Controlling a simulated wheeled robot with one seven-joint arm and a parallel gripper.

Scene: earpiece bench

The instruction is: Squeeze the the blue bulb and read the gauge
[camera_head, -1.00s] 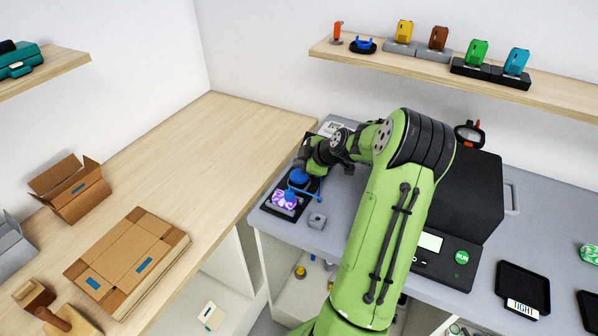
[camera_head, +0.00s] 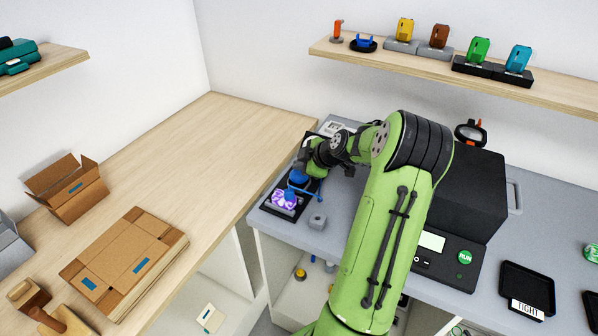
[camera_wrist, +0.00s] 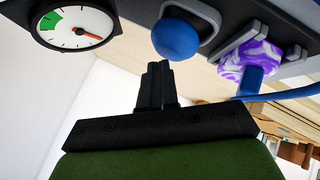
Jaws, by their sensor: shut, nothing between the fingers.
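The blue bulb (camera_wrist: 176,40) sits in a grey cradle on a dark panel at the top middle of the wrist view. In the head view a blue shape, seemingly the bulb (camera_head: 299,175), shows beside my wrist. The round gauge (camera_wrist: 76,28) is at the upper left of the wrist view, with a white face, a green sector and an orange needle pointing right, outside the green. My gripper (camera_wrist: 158,68) is shut and empty, its fingertips close to the bulb; I cannot tell whether they touch it. In the head view my arm hides the fingers.
A purple-and-white earpiece (camera_head: 284,199) sits on the same fixture with a blue tube (camera_wrist: 280,95) near it. A black machine (camera_head: 470,190) stands right of my arm. The wooden bench (camera_head: 200,150) at left has free room.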

